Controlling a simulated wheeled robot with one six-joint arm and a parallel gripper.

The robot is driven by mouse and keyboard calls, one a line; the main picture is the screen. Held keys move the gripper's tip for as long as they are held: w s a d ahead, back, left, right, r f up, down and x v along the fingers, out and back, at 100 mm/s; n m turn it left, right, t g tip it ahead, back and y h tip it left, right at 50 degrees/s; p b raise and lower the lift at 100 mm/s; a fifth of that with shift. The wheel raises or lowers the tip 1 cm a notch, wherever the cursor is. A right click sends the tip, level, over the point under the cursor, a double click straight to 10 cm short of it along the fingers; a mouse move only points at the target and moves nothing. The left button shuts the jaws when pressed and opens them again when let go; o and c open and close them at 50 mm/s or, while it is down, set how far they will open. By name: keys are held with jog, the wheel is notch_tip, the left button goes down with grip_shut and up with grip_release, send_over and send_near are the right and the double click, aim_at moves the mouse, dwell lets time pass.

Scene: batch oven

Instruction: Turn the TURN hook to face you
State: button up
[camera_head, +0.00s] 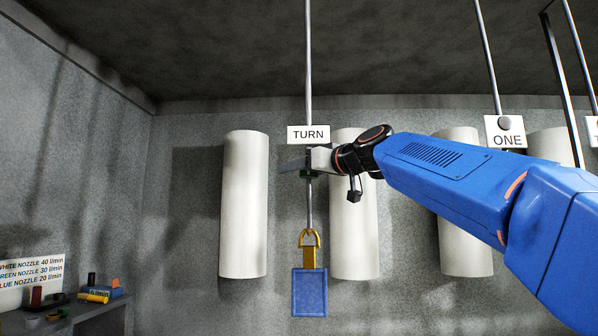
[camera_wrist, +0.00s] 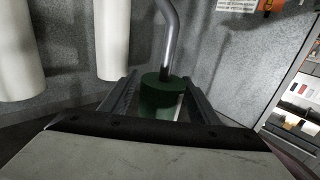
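The TURN sign (camera_head: 308,134) is on a straight metal rod (camera_head: 308,70) hanging from the ceiling in the head view. A blue plate-like part (camera_head: 309,292) hangs by a yellow loop (camera_head: 309,240) at the rod's lower end. My gripper (camera_head: 296,166) is at the rod just below the sign. In the wrist view, a green round collar (camera_wrist: 163,92) on the bent metal rod (camera_wrist: 170,40) lies between my two fingers (camera_wrist: 160,85). The fingers are spread, with a narrow gap at the left one; contact on the right is unclear. The hook's tip is hard to make out.
White cylinders (camera_head: 245,205) stand against the back wall behind the rod. The ONE sign (camera_head: 506,132) hangs on another rod to the right. A shelf (camera_head: 85,313) with small coloured items and a nozzle list (camera_head: 33,270) is at the lower left.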

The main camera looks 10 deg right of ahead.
jog(key=shift+s, duration=0.15)
jog(key=v, duration=1.7)
jog(key=shift+d, duration=0.1)
dwell(0.4)
jog(key=s+a+f+m+g+h, duration=0.1)
jog(key=s+f+m+g+h, duration=0.15)
jog(key=f, duration=1.35)
jog(key=s+a+f+m+g+h, duration=0.1)
jog(key=s+a+f+g, duration=0.15)
jog(key=f, duration=1.35)
jog(key=s+d+f+g+h, duration=0.1)
jog(key=s+f, duration=0.4)
jog(key=f, duration=0.6)
jog(key=s+d+f+m+g+h, duration=0.1)
jog(key=s+d+f+g+h, duration=0.1)
jog(key=s+f, duration=0.4)
jog(key=s+d+f+g+h, duration=0.1)
jog(key=s+f, duration=0.4)
jog(key=f, duration=1.1)
jog(key=shift+d+m+g, duration=0.35)
jog(key=shift+d+g, duration=0.1)
jog(key=shift+g, duration=0.75)
